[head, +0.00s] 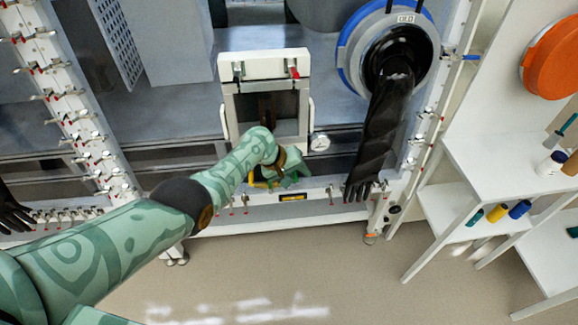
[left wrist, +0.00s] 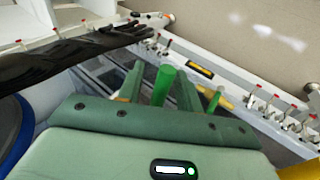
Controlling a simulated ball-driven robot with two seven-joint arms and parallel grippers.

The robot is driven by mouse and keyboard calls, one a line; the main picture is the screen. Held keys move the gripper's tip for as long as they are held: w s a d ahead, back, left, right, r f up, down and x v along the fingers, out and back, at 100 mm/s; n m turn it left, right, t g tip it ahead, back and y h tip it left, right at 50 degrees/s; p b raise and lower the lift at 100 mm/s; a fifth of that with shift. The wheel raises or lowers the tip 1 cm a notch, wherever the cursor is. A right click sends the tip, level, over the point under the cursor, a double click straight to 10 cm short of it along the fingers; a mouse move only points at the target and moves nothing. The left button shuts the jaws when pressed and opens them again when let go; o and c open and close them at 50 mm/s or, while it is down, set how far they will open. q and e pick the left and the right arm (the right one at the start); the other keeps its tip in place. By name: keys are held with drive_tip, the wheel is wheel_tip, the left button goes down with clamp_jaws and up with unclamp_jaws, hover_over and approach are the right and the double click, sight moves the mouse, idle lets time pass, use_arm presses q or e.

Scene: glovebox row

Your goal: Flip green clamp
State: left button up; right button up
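My left gripper (head: 272,180) is low at the front of the glovebox, below the small hatch. In the left wrist view its two green fingers (left wrist: 160,88) stand apart. A bright green handle (left wrist: 164,84), seemingly the green clamp's, shows between them, with gaps on both sides. Whether a finger touches it I cannot tell. A second, thinner green handle (left wrist: 214,101) shows just right of the fingers, by a yellow bar (left wrist: 229,103). In the head view my gripper largely hides this spot. My right gripper is not in view.
A black glove (head: 378,130) hangs from a blue-rimmed port, right of my gripper. The white hatch (head: 262,66) carries a dark and a red clamp on top. Rows of small red-tipped clamps (head: 75,115) line the left frame. White shelves (head: 500,165) with bottles stand at right. The floor in front is clear.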

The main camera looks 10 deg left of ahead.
use_arm(q)
drive_tip(key=p+v, duration=1.2)
drive_tip(key=v, duration=0.4)
